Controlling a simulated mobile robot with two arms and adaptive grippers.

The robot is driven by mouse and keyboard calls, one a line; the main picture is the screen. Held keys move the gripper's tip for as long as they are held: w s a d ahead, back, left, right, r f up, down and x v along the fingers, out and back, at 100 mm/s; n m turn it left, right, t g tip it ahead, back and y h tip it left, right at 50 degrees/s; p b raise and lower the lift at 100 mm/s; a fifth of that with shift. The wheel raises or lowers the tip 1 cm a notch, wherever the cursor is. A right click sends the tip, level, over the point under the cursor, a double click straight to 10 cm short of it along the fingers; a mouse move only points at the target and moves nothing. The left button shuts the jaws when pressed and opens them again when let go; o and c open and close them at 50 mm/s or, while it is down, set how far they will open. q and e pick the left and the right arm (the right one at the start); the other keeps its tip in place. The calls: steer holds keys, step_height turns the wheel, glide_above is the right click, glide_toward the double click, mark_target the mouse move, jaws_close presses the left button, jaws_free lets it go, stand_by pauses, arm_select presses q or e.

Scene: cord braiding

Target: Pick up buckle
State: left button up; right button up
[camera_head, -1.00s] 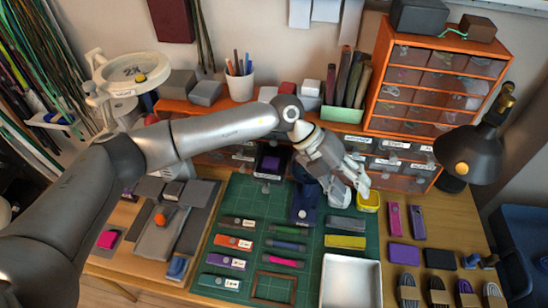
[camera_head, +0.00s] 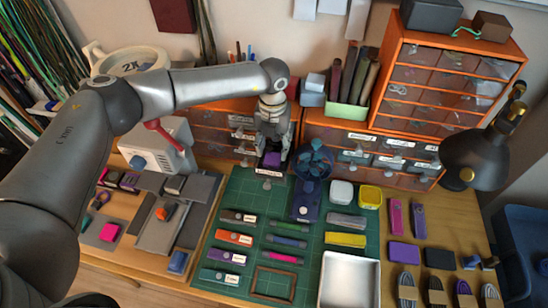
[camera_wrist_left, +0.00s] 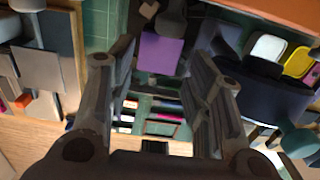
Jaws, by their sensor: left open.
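I cannot make out for certain which thing is the buckle. A purple block (camera_head: 272,159) sits in a dark holder at the back edge of the green mat (camera_head: 240,188). My left gripper (camera_head: 272,149) points down just above the block and partly hides it. In the left wrist view the purple block (camera_wrist_left: 160,54) lies beyond and between the two spread fingers (camera_wrist_left: 163,60), with nothing between them in their grasp. My right gripper does not show.
A dark blue fan (camera_head: 315,160) stands close to the right of my left gripper. White (camera_head: 341,193) and yellow (camera_head: 370,196) containers stand further right. An orange drawer unit (camera_head: 225,125) is behind. A white tray (camera_head: 350,254) and several straps lie in front.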

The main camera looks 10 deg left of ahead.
mark_target(273, 158)
arm_select(q)
step_height(273, 158, down, 4)
steer(key=shift+f+p, duration=0.1)
steer(key=shift+p, duration=0.45)
steer(key=c, duration=0.3)
steer(key=shift+c, duration=0.3)
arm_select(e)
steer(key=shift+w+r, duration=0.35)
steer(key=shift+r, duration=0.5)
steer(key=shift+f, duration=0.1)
arm_select(q)
steer(key=shift+r+b, duration=0.3)
steer(key=shift+r, duration=0.05)
step_height(273, 158, up, 2)
steer(key=shift+r+b, duration=0.15)
steer(key=shift+b, duration=0.65)
steer(key=s+r+b, duration=0.4)
steer(key=s+r, duration=0.6)
steer(key=s, duration=0.4)
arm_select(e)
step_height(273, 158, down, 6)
arm_select(q)
steer(key=shift+c, duration=0.2)
